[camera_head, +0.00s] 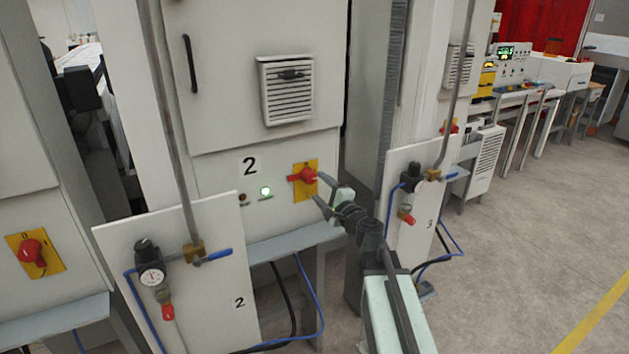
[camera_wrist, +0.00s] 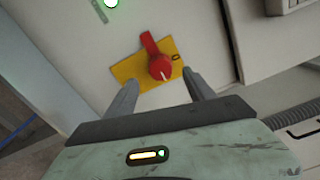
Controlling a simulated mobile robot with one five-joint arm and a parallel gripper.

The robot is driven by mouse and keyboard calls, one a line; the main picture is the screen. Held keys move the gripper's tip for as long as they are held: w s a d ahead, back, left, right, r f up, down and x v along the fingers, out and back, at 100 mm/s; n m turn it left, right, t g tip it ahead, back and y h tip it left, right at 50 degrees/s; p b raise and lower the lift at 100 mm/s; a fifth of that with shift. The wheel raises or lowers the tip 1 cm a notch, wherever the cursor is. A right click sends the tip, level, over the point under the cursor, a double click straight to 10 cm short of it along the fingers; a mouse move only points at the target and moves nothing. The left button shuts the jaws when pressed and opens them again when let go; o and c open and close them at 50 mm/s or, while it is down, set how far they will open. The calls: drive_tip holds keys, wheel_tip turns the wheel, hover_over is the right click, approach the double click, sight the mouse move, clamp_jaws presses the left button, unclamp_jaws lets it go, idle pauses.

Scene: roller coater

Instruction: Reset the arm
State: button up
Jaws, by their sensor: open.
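My gripper (camera_head: 322,192) is open in front of cabinet 2 (camera_head: 220,190), with its two fingers pointing at the red rotary switch (camera_head: 307,175) on its yellow plate. In the wrist view, the red switch (camera_wrist: 160,66) on the yellow plate (camera_wrist: 130,68) sits ahead of and between the fingers of my gripper (camera_wrist: 160,88). The fingers are spread, nothing is held between them, and the switch looks clear of them. My arm reaches up from the bottom right in the head view.
A green lamp (camera_head: 266,191) is lit left of the switch. Panels with gauges and blue hoses, marked 2 (camera_head: 215,270) and 3 (camera_head: 405,225), stand on either side of my arm. Another red switch (camera_head: 32,252) is far left. Open floor (camera_head: 510,260) lies at right.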

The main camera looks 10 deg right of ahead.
drive_tip(key=s+a+f+n+g+y, duration=0.2)
drive_tip(key=s+a+f+n+g, duration=0.65)
drive_tip(key=a+f+n, duration=0.35)
drive_tip(key=s+d+f+n+g+h, duration=0.2)
drive_tip(key=s+d+f+g+h, duration=0.2)
drive_tip(key=s, duration=0.4)
drive_tip(key=s+d+f+n+g+h, duration=0.3)
drive_tip(key=s+d+f+g, duration=0.1)
drive_tip(key=s+d+f, duration=0.3)
drive_tip(key=shift+s+d+f+h, duration=0.25)
drive_tip(key=shift+s+f+h, duration=0.2)
drive_tip(key=shift+s, duration=0.75)
drive_tip(key=shift+g, duration=0.25)
